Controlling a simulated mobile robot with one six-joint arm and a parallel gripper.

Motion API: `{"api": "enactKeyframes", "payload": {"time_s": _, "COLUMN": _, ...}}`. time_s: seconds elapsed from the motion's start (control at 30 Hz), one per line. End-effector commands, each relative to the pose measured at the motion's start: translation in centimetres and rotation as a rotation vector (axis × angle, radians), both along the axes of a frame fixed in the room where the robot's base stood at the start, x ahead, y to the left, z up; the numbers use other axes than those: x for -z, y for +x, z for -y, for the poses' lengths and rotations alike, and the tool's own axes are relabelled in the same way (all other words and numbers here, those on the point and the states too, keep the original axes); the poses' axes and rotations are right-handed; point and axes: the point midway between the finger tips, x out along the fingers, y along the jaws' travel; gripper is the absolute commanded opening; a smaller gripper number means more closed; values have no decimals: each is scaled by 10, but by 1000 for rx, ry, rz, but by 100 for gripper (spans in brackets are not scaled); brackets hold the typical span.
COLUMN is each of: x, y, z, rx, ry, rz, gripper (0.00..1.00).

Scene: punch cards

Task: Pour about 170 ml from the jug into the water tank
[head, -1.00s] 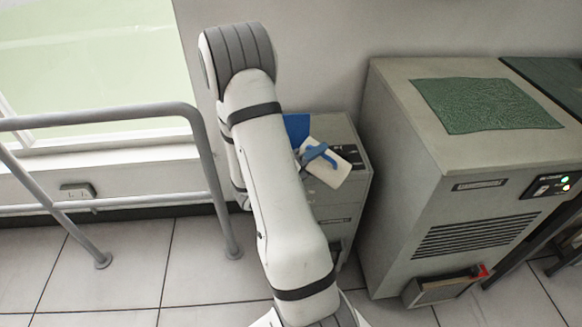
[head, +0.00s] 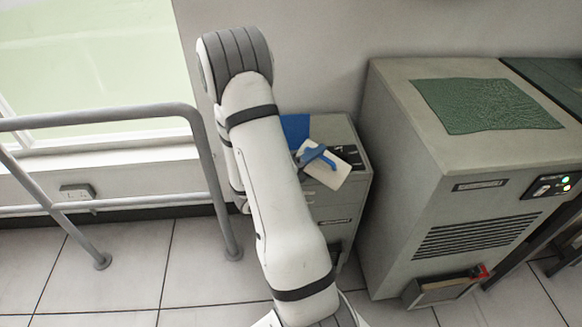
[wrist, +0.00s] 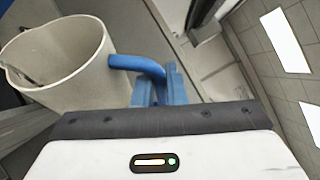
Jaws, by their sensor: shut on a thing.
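The jug (head: 339,168) is off-white with a blue handle (head: 316,154). It is tilted above the small grey cabinet in the head view. In the wrist view the jug's open mouth and wall (wrist: 85,72) fill the upper left, with the blue handle (wrist: 135,64) at its right. My gripper (wrist: 160,84) has blue fingers and is shut on the handle. A blue surface (head: 295,128) shows at the cabinet top beside the jug, partly behind my arm. I cannot tell whether it is the water tank. No liquid stream or level can be made out.
The small grey cabinet (head: 335,215) stands against the wall. A larger grey machine (head: 400,150) with a green mat (head: 485,105) on top is close to its right. A metal railing (head: 205,150) stands to the left. Tiled floor is clear in front.

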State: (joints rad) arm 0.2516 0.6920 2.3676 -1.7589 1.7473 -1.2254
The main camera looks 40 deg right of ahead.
Motion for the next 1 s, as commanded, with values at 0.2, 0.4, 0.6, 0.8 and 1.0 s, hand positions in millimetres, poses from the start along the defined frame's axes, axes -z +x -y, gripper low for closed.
{"api": "enactKeyframes", "payload": {"time_s": 0.2, "x": -1, "y": 2, "z": -1, "rx": 0, "ry": -7, "rz": -8, "gripper": 0}}
{"api": "enactKeyframes", "payload": {"time_s": 0.4, "x": 0, "y": 3, "z": -2, "rx": 0, "ry": -12, "rz": -16, "gripper": 0}}
{"api": "enactKeyframes", "payload": {"time_s": 0.6, "x": 0, "y": 5, "z": -2, "rx": 1, "ry": -17, "rz": -25, "gripper": 0}}
{"api": "enactKeyframes", "payload": {"time_s": 0.8, "x": 0, "y": 6, "z": -3, "rx": 1, "ry": -22, "rz": -32, "gripper": 0}}
{"api": "enactKeyframes", "payload": {"time_s": 1.0, "x": 0, "y": 8, "z": -3, "rx": 2, "ry": -26, "rz": -41, "gripper": 0}}
